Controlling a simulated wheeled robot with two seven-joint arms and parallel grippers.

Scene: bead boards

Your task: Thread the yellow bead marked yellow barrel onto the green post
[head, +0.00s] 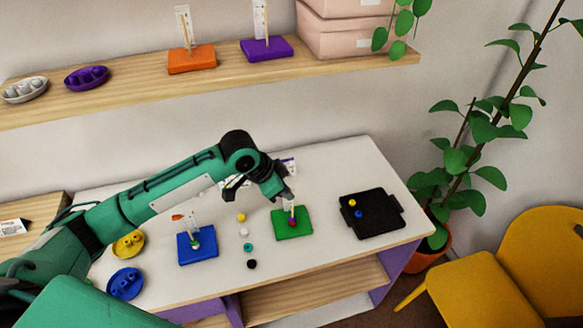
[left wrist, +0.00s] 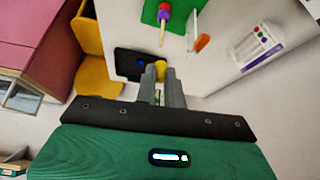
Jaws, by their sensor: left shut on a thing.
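The green board (head: 293,230) stands on the white table, with its post (left wrist: 162,34) upright. Red and purple beads (left wrist: 163,10) sit low on the post, and its upper part is bare. My left gripper (head: 287,196) is just above the green board, close to the post. In the left wrist view its fingers (left wrist: 161,76) are shut on a yellow bead (left wrist: 160,69), apart from the post tip. The fingers hide much of the bead, and its shape is hard to tell. My right gripper is not in view.
A black tray (head: 378,228) with a yellow and a blue bead lies right of the green board. A blue board (head: 205,253) with a post stands left. Loose beads (head: 245,232) lie between the boards. Yellow (head: 128,244) and blue (head: 125,284) dishes lie farther left.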

